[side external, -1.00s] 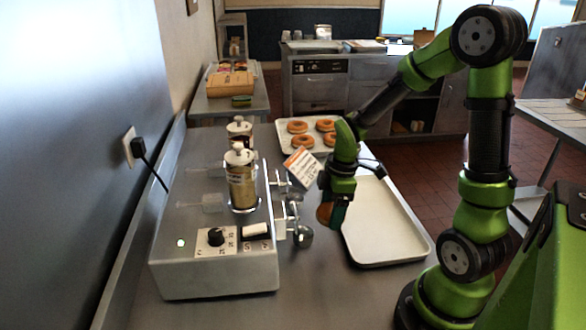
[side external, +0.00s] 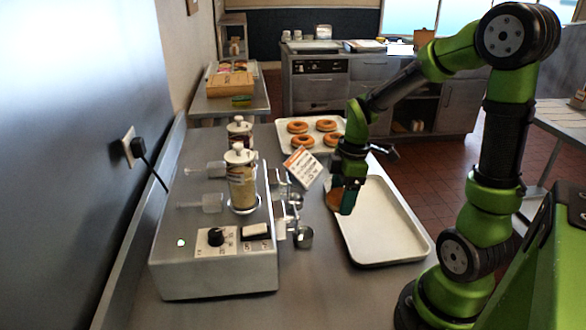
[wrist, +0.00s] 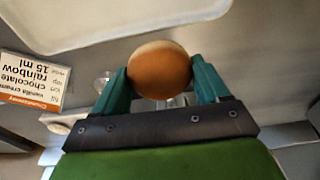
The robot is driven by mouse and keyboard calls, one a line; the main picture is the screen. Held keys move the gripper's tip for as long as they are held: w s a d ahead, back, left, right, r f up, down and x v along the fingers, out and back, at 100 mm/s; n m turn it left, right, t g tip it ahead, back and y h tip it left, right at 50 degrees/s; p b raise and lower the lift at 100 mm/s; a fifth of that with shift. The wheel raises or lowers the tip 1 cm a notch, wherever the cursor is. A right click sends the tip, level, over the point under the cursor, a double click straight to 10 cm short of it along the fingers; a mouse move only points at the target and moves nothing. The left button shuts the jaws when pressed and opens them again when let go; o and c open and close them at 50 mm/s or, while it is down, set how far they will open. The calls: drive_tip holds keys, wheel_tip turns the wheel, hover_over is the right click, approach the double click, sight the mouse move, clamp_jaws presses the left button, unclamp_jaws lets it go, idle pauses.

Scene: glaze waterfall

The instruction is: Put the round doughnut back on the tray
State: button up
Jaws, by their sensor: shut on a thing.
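The empty tray (side external: 385,225) lies on the counter; a pale tray also shows at the top of the wrist view (wrist: 90,15). A second tray (side external: 335,150) farther back holds several ring doughnuts (side external: 302,140).
A metal machine (side external: 215,270) with glaze jars (side external: 241,185), a knob and nozzles (side external: 302,237) stands left of the empty tray.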

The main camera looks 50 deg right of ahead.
sight(369, 216)
drive_tip(key=s+d+f+m, duration=0.1)
drive_tip(key=s+d+m, duration=0.3)
drive_tip(key=d+m, duration=0.55)
drive_tip(key=shift+n+h, duration=0.4)
drive_tip(key=shift+n, duration=0.45)
drive_tip(key=f, duration=0.2)
drive_tip(key=d+f, duration=0.1)
drive_tip(key=f, duration=0.2)
drive_tip(key=d+f, duration=0.1)
drive_tip(key=f, duration=0.2)
drive_tip(key=shift+w+d+f, duration=0.1)
drive_tip(key=shift+w+f, duration=0.05)
drive_tip(key=shift+w, duration=0.05)
drive_tip(key=shift+f, duration=0.15)
drive_tip(key=o, duration=1.1)
drive_tip(key=shift+c, duration=0.2)
